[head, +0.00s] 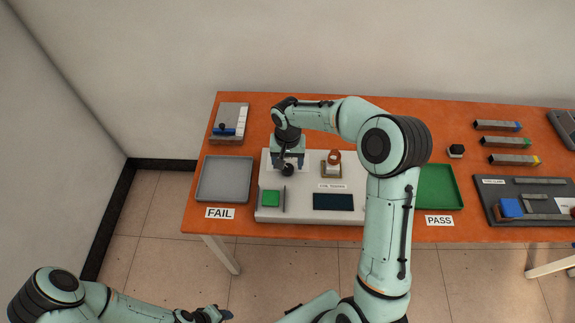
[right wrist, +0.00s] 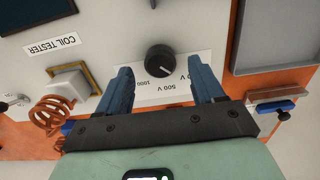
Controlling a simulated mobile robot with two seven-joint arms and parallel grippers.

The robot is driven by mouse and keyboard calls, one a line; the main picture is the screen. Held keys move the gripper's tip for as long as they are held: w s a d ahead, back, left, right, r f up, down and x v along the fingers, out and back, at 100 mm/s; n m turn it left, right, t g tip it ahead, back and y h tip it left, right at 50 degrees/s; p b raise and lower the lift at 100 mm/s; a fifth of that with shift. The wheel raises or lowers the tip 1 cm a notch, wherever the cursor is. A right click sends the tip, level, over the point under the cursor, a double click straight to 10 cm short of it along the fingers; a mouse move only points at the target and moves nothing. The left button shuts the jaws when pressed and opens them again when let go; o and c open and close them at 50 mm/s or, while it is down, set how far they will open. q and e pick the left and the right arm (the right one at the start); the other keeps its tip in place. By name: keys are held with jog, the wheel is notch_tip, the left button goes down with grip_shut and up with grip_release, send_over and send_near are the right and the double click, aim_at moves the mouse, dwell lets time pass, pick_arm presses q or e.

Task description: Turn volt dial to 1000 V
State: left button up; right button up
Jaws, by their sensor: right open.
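The volt dial is a round black knob (right wrist: 160,61) on the white coil tester (right wrist: 105,28). In the right wrist view its scale appears upside down, with 500 V and 1000 readable. A small light mark shows on the knob, but I cannot tell its setting surely. My right gripper (right wrist: 159,76) is open and empty, its blue fingertips either side of the knob in the picture, not visibly touching it. In the head view the right gripper (head: 288,165) is over the tester's (head: 308,203) back left, by the knob (head: 287,171). My left gripper (head: 215,314) is low at the bottom, its jaws unclear.
A copper coil (head: 334,157) sits on the tester, right of the dial. A green button (head: 271,198) and a dark display (head: 333,202) are in front. A grey FAIL tray (head: 203,180) stands left, a green PASS tray (head: 437,187) right. Bare orange table lies behind.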

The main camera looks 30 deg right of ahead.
aim_at(288, 170)
jog(key=shift+f, duration=1.2)
jog(key=c, duration=1.1)
